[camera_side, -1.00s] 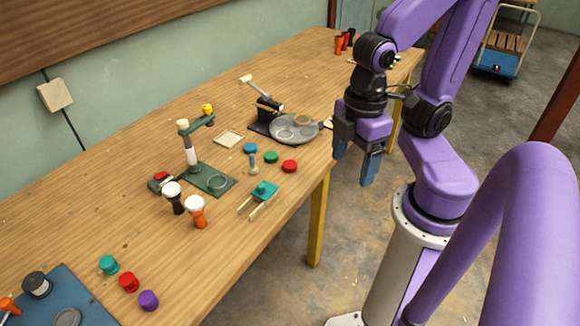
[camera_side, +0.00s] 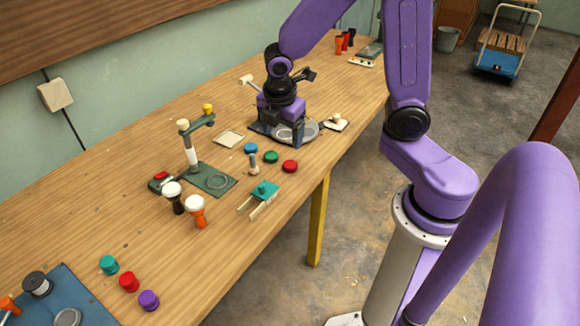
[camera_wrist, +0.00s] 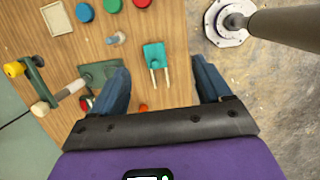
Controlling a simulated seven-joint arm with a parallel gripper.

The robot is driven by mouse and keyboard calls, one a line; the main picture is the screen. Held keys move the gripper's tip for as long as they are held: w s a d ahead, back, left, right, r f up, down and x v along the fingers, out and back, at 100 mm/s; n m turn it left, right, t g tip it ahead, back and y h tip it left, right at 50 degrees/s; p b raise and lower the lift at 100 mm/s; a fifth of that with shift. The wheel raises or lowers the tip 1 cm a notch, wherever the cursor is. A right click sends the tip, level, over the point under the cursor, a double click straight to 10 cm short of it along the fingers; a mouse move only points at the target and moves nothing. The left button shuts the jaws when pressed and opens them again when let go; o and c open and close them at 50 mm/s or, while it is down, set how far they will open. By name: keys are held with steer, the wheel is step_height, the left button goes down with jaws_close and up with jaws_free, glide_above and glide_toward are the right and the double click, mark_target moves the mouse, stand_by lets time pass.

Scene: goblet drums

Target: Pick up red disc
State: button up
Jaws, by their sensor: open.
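A red disc (camera_side: 290,166) lies on the wooden table near its front edge, right of a green disc (camera_side: 271,157) and a blue disc (camera_side: 250,148). In the wrist view the red disc (camera_wrist: 142,3) is cut by the top edge, beside the green disc (camera_wrist: 112,5).
A teal piece with two pale prongs (camera_side: 264,189) lies in front of the discs. A green stand (camera_side: 208,180) and two goblet drums (camera_side: 196,211) are to the left. Teal, red and purple knobbed pieces (camera_side: 129,282) sit at front left.

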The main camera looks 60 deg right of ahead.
steer(key=w+d+f+n, duration=0.2)
steer(key=w+d+f, duration=0.15)
steer(key=d, duration=0.25)
steer(key=h, duration=0.1)
glide_above(290, 164)
steer(key=a, duration=0.2)
steer(key=shift+n+g, duration=0.3)
step_height(290, 164, down, 12)
steer(key=shift+s+d+r, duration=0.15)
steer(key=shift+r, duration=0.1)
steer(key=shift+x, duration=2.7)
steer(key=shift+s, duration=0.1)
steer(key=c, duration=1.1)
